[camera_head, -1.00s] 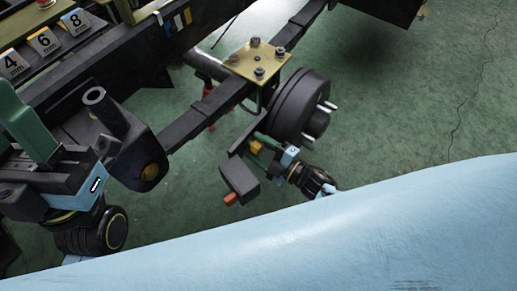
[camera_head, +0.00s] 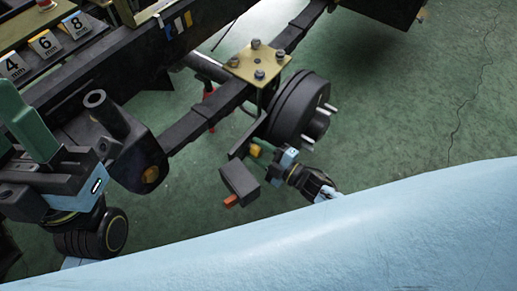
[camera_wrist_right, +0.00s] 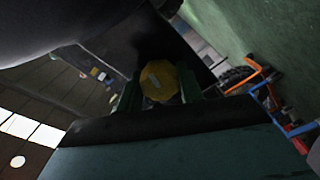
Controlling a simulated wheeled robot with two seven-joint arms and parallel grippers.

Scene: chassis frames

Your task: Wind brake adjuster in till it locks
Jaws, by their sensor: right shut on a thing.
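The brake adjuster is a yellow faceted knob (camera_head: 255,151) beside the dark brake drum (camera_head: 297,107) in the head view. In the right wrist view the yellow knob (camera_wrist_right: 159,82) sits between the two green fingers, with a small pale mark on its face. My right gripper (camera_head: 258,149) is shut on the knob; its fingers are small and partly hidden in the head view. My left gripper (camera_head: 20,125) is at the left edge with its green fingers pointing up and spread apart, holding nothing visible.
The dark chassis beam (camera_head: 210,105) with a brass plate (camera_head: 257,62) and bolts runs above the drum. A dark box with an orange end (camera_head: 239,183) is close to my right gripper. Tool slots marked in mm (camera_head: 45,42) are at upper left. Green floor is clear at right.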

